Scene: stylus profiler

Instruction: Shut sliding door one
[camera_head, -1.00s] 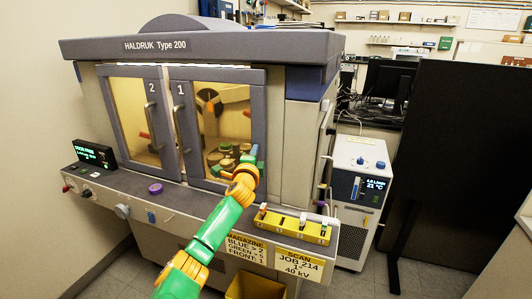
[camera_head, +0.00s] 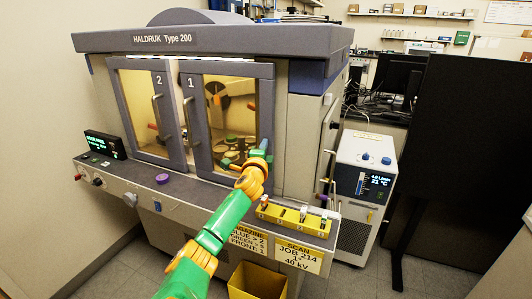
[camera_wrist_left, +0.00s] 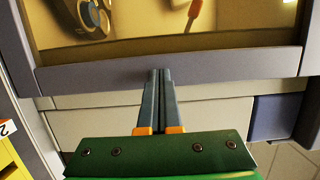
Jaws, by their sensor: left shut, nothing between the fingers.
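Sliding door one (camera_head: 226,68), a grey-framed glass panel marked 1, is the right one of two doors on the cabinet front. Its upright bar handle (camera_head: 188,120) is near its left edge. Door two (camera_head: 141,63), marked 2, is to its left, with a narrow lit strip between the frames. My left gripper (camera_head: 263,148) is near door one's lower right corner, apart from the handle. In the left wrist view its fingers (camera_wrist_left: 160,72) are shut and empty, with the tips in front of the door's lower rail (camera_wrist_left: 225,68). I cannot tell whether they touch it. My right gripper is not in view.
A yellow tray (camera_head: 290,219) sits on the front ledge, right of my arm. A purple knob (camera_head: 162,179) is on the ledge at left. A yellow bin (camera_head: 257,282) stands below. A chiller unit (camera_head: 365,180) and a black panel (camera_head: 455,160) are at right.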

